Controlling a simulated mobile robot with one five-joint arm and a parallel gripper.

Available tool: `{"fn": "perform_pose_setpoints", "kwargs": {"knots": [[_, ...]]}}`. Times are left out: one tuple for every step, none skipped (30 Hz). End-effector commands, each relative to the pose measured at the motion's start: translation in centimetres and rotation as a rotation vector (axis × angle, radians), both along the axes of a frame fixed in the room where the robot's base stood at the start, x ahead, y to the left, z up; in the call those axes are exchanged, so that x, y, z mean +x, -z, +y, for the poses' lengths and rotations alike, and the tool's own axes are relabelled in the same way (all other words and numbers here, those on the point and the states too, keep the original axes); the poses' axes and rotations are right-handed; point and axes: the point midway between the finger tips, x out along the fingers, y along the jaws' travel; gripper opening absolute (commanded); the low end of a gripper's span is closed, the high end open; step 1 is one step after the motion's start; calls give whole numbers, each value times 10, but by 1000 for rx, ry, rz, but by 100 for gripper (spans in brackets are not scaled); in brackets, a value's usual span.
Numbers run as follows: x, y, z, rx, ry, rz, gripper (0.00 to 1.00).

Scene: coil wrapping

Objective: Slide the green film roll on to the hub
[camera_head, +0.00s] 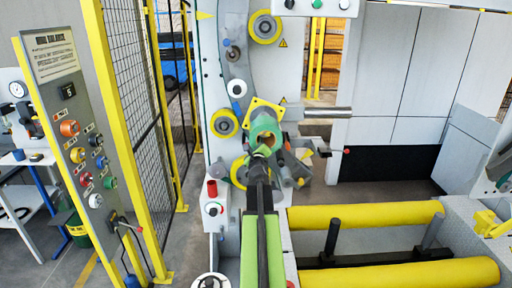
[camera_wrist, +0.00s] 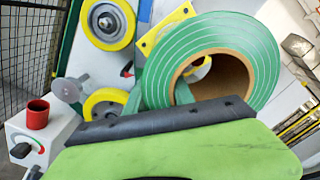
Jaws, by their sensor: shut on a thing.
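The green film roll (camera_head: 266,128) has a brown cardboard core and is held by my gripper (camera_head: 262,153). In the wrist view, the roll (camera_wrist: 262,47) shows its ringed end face and open bore, tilted to the view. The gripper's dark jaw edge (camera_wrist: 160,122) covers the roll's lower part. Behind the roll is a yellow square plate (camera_head: 257,103), which also shows in the wrist view (camera_wrist: 165,28). The hub itself is mostly hidden by the roll. A bit of yellow shows through the bore. I cannot tell whether the roll touches the hub.
Yellow-rimmed rollers (camera_head: 224,123) sit left of the plate on the machine's panel. A metal shaft (camera_head: 326,113) sticks out to the right. A control box with a red knob (camera_head: 212,188) is at the lower left. Yellow rollers (camera_head: 365,215) lie at the lower right.

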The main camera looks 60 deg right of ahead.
Motion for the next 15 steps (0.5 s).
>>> {"fn": "perform_pose_setpoints", "kwargs": {"knots": [[1, -1, -1, -2, -2, 0, 0], [1, -1, -2, -2, -2, 0, 0], [2, -1, -2, -2, -2, 0, 0], [2, -1, -3, -2, -2, 0, 0], [3, -1, -3, -2, -2, 0, 0], [3, -1, -4, -2, -2, 0, 0], [4, -1, -5, -3, -1, -1, 0], [4, -1, -5, -3, -1, -1, 0], [4, -1, -6, -3, -1, -1, 0], [5, -1, -6, -3, -1, -1, 0], [5, -1, -7, -3, -1, -1, 0], [6, -1, -8, -3, -1, -1, 0], [6, -1, -8, -3, -1, -1, 0], [6, -1, -9, -3, -1, -1, 0], [7, -1, -9, -3, -1, -1, 0]]}}
